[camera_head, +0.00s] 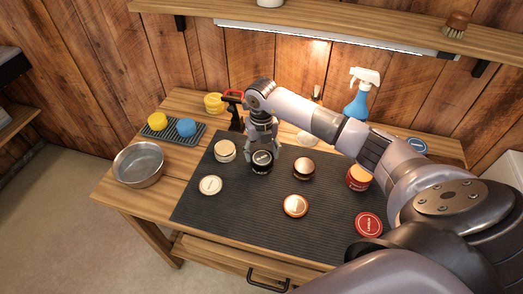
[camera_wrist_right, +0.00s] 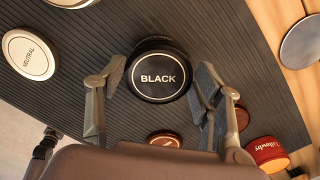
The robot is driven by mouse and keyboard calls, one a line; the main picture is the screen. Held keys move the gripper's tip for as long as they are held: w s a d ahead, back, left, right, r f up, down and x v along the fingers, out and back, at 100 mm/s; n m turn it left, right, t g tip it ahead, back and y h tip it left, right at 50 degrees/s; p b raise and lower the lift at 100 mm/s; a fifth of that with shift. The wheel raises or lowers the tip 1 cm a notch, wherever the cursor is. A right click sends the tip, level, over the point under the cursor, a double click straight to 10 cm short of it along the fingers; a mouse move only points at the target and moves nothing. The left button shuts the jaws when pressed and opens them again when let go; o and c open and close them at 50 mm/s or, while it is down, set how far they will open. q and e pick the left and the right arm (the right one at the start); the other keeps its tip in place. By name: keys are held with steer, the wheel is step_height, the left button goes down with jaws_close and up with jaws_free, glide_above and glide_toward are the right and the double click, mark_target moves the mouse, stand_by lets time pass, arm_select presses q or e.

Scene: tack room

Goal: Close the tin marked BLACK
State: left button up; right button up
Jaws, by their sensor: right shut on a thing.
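The black tin (camera_head: 262,168) stands on the dark ribbed mat, left of its middle. A round black lid marked BLACK (camera_wrist_right: 158,77) lies at its top; the wrist view shows the dark rim of the tin (camera_wrist_right: 153,43) just behind it. My right gripper (camera_head: 263,150) reaches down from above with its fingers on either side of the lid, shut on it. In the wrist view the fingers (camera_wrist_right: 158,85) flank the lid. I cannot tell whether the lid is fully seated. My left gripper is not in view.
The mat (camera_head: 240,222) also holds a cream tin (camera_head: 225,151), a NEUTRAL lid (camera_head: 210,185), a brown tin (camera_head: 303,168), an orange-brown lid (camera_head: 295,205), a red tin (camera_head: 358,178) and a red lid (camera_head: 368,224). A metal bowl (camera_head: 139,165) stands left; a spray bottle (camera_head: 361,95) stands behind.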

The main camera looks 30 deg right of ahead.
steer(key=shift+f, duration=0.1)
steer(key=o, duration=0.8)
steer(key=shift+o, duration=0.2)
step_height(320, 180, up, 12)
stand_by(0.4)
